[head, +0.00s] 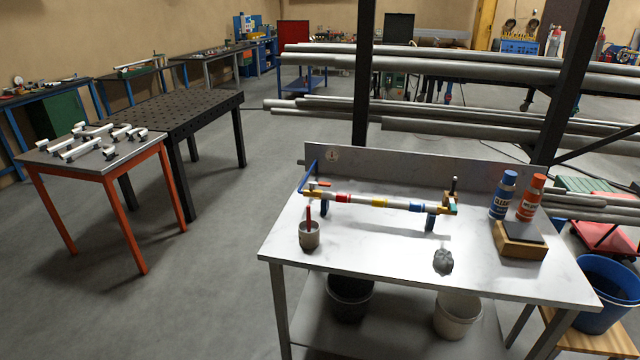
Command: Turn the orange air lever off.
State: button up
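A pipe assembly (380,202) with red, yellow and blue bands lies across the white workbench (370,255), raised on blue supports. A small orange lever (319,184) shows at its left end, lying roughly flat, close to a bent blue tube (307,176). It is too small to tell its exact position on the valve. At the right end is a brass-coloured fitting (447,207) with a dark upright post and a teal part. My gripper is not in view.
A cup (309,236) with a red-handled tool stands in front of the assembly's left end. A grey lump (443,261) lies near the front edge. A blue bottle (503,195) and an orange bottle (531,198) stand at right behind a wooden block (519,240).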

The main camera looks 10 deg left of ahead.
aim_at(321, 183)
jog(key=i+j, duration=0.4)
jog(key=i, duration=0.15)
jog(key=i+j, duration=0.4)
jog(key=i, duration=0.15)
jog(key=i+j, duration=0.4)
jog(key=i, duration=0.15)
jog(key=k+j+u, duration=0.05)
